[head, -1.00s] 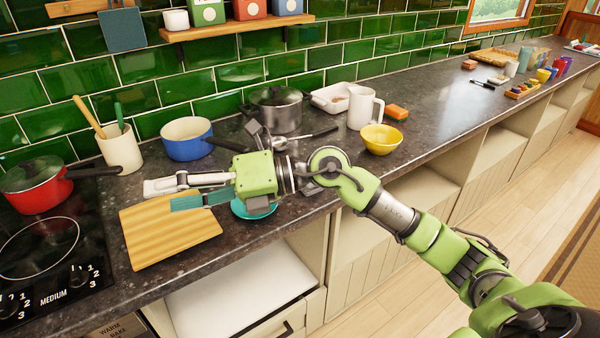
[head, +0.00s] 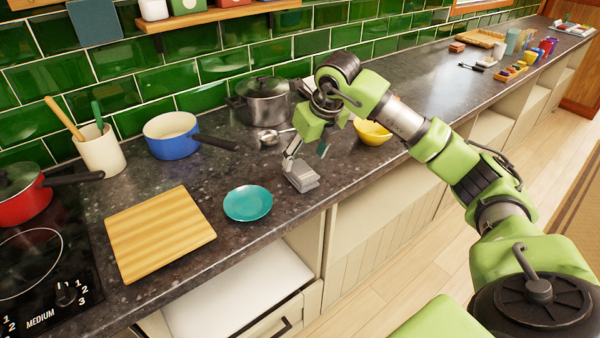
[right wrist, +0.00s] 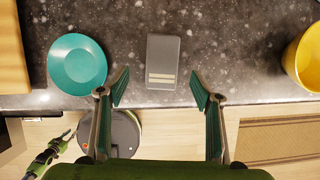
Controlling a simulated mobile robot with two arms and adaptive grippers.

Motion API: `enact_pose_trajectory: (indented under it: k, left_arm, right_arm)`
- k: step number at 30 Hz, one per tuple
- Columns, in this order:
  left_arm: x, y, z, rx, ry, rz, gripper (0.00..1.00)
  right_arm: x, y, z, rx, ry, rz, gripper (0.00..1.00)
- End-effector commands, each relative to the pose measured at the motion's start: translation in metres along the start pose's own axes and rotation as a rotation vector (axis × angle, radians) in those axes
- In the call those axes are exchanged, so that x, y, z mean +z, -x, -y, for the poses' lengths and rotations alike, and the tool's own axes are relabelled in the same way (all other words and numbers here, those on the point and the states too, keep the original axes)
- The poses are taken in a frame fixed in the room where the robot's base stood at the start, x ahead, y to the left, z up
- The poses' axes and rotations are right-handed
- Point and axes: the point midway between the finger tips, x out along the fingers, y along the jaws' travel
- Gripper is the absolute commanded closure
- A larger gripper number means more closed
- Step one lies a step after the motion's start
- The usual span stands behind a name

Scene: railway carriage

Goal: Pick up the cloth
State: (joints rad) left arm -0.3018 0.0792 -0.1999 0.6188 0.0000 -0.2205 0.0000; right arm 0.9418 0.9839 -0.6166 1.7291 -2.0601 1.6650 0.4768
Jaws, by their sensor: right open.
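The cloth (head: 301,177) is a small grey folded piece lying on the counter near its front edge, right of the teal plate. It also shows in the right wrist view (right wrist: 163,60), with pale stripes at its near end. My right gripper (head: 306,156) points down over the cloth in the head view. In the right wrist view its two teal-padded fingers (right wrist: 160,90) are spread apart and empty, on either side of the cloth's near end. A green and dark part of my left arm shows at the lower left of that view, too small to read its jaws.
The teal plate (head: 248,203) and wooden board (head: 160,232) are left of the cloth. A yellow bowl (head: 372,133), steel pot (head: 262,103) and blue pan (head: 172,137) stand behind. The red pot (head: 22,197) is on the hob. The counter is bare around the cloth.

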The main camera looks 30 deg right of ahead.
Motion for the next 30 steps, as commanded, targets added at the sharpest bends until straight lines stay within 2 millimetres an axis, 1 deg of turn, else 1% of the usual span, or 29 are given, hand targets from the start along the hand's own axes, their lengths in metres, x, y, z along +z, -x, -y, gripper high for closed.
enact_pose_trajectory:
  k: [1, 3, 7, 10, 14, 15, 18, 22, 30]
  left_arm:
    - [0.000, 0.002, 0.000, 0.000, 0.000, 0.001, 0.75]
    - [0.000, 0.003, 0.001, -0.001, 0.000, 0.001, 0.75]
    - [0.000, 0.004, 0.001, -0.001, 0.001, 0.000, 0.75]
    - [-0.001, 0.009, 0.001, -0.001, 0.001, 0.000, 0.75]
    - [-0.002, 0.019, 0.001, -0.001, 0.001, 0.000, 0.75]
    - [-0.002, 0.020, 0.002, -0.001, 0.001, 0.000, 0.75]
    - [-0.002, 0.021, 0.002, -0.002, 0.000, 0.000, 0.75]
    - [-0.003, 0.021, 0.002, -0.002, 0.000, -0.001, 0.75]
    - [-0.004, 0.021, 0.002, -0.002, 0.000, -0.003, 0.75]
  right_arm:
    - [0.000, -0.007, 0.000, 0.001, 0.000, -0.003, 0.40]
    - [0.000, -0.015, 0.000, 0.001, 0.000, 0.000, 0.40]
    - [0.000, -0.023, 0.000, 0.001, 0.001, 0.000, 0.40]
    - [0.001, -0.032, 0.001, 0.002, 0.000, -0.001, 0.40]
    - [0.001, -0.051, 0.004, 0.002, 0.000, -0.003, 0.40]
    - [0.001, -0.058, 0.003, 0.003, 0.000, -0.003, 0.40]
    - [0.001, -0.069, 0.004, 0.002, 0.001, 0.000, 0.40]
    - [0.001, -0.075, 0.004, 0.002, 0.003, 0.002, 0.40]
    - [0.001, -0.075, 0.004, 0.002, 0.002, 0.002, 0.40]
